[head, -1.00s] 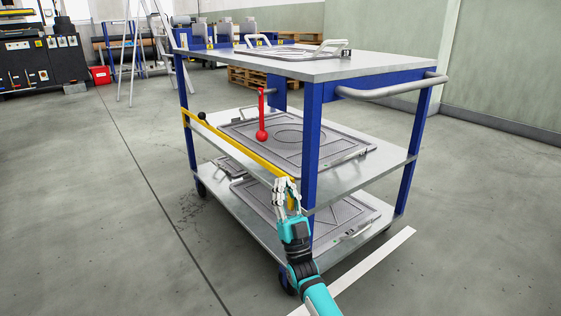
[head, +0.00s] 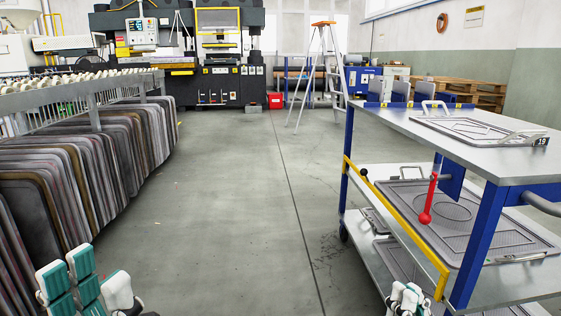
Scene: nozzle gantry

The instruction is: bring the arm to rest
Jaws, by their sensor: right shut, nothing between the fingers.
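My right gripper (head: 405,298) is at the bottom edge, right of centre, by the near end of the cart's yellow bar (head: 405,222). It is shut with nothing in it; I cannot tell whether it touches the bar. The bar slants along the cart's left side, with a black knob near its far end.
The blue-framed cart (head: 478,245) fills the right, with flat plates on its shelves. A rack of upright panels (head: 85,170) stands at the left. A stepladder (head: 318,75) and black machines (head: 232,50) stand at the back. The floor between is clear.

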